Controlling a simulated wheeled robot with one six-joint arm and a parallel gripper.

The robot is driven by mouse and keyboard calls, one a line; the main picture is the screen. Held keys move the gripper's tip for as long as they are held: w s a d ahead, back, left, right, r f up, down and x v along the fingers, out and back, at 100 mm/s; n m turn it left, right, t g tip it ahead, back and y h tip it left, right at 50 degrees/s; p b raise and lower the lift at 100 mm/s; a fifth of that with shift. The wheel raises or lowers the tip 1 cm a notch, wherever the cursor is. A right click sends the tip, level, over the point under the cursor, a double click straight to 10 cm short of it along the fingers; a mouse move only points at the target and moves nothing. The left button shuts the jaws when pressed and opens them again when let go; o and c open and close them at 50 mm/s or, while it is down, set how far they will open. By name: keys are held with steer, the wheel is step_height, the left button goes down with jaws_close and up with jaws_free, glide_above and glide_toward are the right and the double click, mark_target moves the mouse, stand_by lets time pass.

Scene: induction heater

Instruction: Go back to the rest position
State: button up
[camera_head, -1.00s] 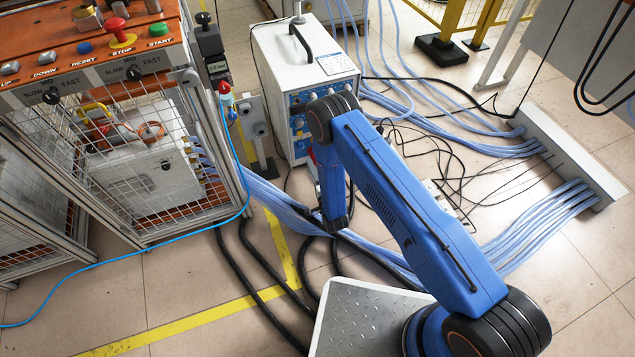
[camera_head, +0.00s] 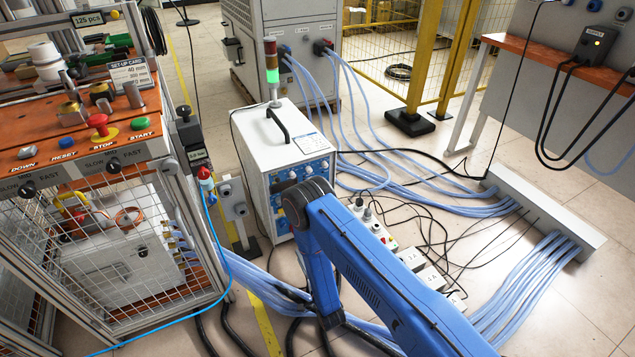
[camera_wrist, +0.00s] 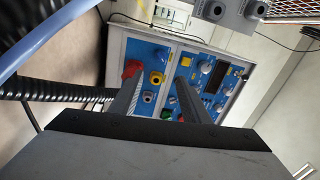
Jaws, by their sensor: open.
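My gripper (camera_wrist: 158,84) shows in the wrist view with its two grey fingers apart and nothing between them. Beyond the fingers is the blue front panel of the white heater power unit (camera_wrist: 177,48), with knobs, a red switch and a yellow-ringed socket. The fingers overlap the panel in the picture; I cannot tell the exact gap. In the head view my blue arm is bent in front of the power unit (camera_head: 283,150), with its lower link pointing down. The gripper itself cannot be made out there.
A caged workbench (camera_head: 110,240) with an orange top and buttons stands at the left. Blue hoses (camera_head: 530,290) and black cables run over the floor to a grey trunking box (camera_head: 545,215). A yellow post (camera_head: 435,60) and fence stand behind. Some tiled floor at the right is clear.

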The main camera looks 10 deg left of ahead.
steer(key=w+d+r+n+g+h, duration=0.1)
steer(key=w+d+r+h, duration=0.1)
steer(key=w+r, duration=0.75)
steer(key=w+d+r+n+g+h, duration=0.1)
steer(key=w+d+r+h, duration=0.15)
steer(key=w+r, duration=0.65)
steer(key=s+d+r+n+g+h, duration=0.1)
steer(key=s+d+r, duration=0.1)
steer(key=d+r, duration=0.45)
steer(key=s+d+r+n, duration=0.1)
steer(key=d+r, duration=0.2)
steer(key=r, duration=0.6)
steer(key=s+d+r+g+h, duration=0.1)
steer(key=s+d+r, duration=0.1)
steer(key=d+r, duration=0.45)
steer(key=s+d+r+n+g+h, duration=0.2)
steer(key=s+d+r+n+g, duration=0.1)
steer(key=s+d+r, duration=1.2)
steer(key=s+d+r+n+g, duration=0.1)
steer(key=s+d, duration=0.2)
steer(key=s, duration=0.7)
steer(key=s+d+r+n+g+h, duration=0.1)
steer(key=s+d, duration=0.2)
steer(key=s, duration=0.7)
steer(key=s+d+r+n+g+h, duration=0.1)
steer(key=s+d, duration=0.2)
steer(key=s, duration=0.7)
steer(key=shift+s+d+r+g, duration=0.2)
steer(key=shift+d+g, duration=0.05)
steer(key=shift+g, duration=0.05)
